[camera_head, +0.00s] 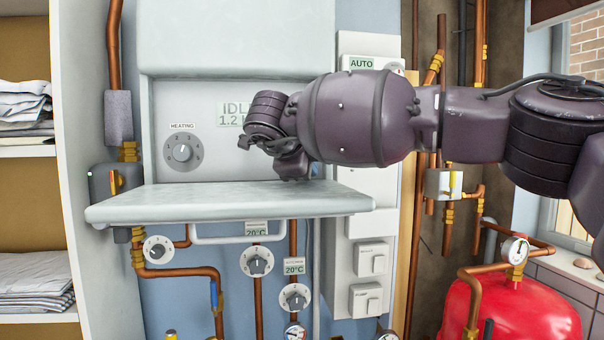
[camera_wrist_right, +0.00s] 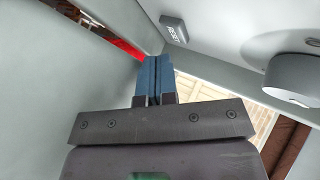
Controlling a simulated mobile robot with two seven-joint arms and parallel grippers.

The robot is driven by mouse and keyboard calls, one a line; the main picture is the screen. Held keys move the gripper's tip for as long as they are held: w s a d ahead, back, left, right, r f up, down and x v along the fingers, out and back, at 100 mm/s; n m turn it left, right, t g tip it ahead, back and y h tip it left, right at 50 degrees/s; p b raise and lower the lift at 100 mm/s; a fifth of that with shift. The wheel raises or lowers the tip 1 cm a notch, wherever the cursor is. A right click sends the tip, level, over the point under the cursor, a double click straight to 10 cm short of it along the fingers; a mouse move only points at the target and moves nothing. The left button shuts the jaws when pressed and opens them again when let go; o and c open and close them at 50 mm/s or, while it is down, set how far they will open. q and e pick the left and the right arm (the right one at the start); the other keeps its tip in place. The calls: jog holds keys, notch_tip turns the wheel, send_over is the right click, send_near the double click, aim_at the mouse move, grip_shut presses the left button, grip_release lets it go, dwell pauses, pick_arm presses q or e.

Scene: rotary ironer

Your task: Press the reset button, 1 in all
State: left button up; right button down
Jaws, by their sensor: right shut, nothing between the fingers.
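The reset button (camera_wrist_right: 174,29), a small grey block marked RESET, sits on the pale panel in the right wrist view, above and right of my fingertips. It is apart from the fingertips in the picture; the depth gap is hard to judge. In the head view I cannot make out the button; my right arm covers part of the panel. My right gripper (camera_wrist_right: 153,62) has its blue fingers together, with nothing between them. In the head view the right gripper (camera_head: 288,158) is in front of the ironer panel, above the shelf. My left gripper is not in view.
The ironer's pale shelf (camera_head: 230,203) juts out below the gripper. A heating knob (camera_head: 183,152) is on the panel at left, and a display (camera_head: 232,114) reading IDLE is partly covered by my arm. A round grey knob (camera_wrist_right: 292,79) shows in the wrist view.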

pick_arm(q)
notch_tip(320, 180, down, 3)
jog(key=b, duration=0.2)
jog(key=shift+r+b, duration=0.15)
jog(key=shift+b, duration=0.15)
pick_arm(e)
jog(key=shift+s+d+f, duration=0.1)
jog(key=shift+s, duration=0.5)
jog(key=shift+s+d+f, duration=0.1)
jog(key=shift+s, duration=0.45)
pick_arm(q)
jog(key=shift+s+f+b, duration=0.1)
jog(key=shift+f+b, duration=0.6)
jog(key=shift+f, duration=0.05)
pick_arm(e)
jog(key=shift+s+d+r, duration=0.1)
jog(key=shift+s+d, duration=0.05)
jog(key=shift+s, duration=0.5)
jog(key=shift+s+d+r, duration=0.1)
jog(key=shift+s+d, duration=0.05)
jog(key=shift+s, duration=0.5)
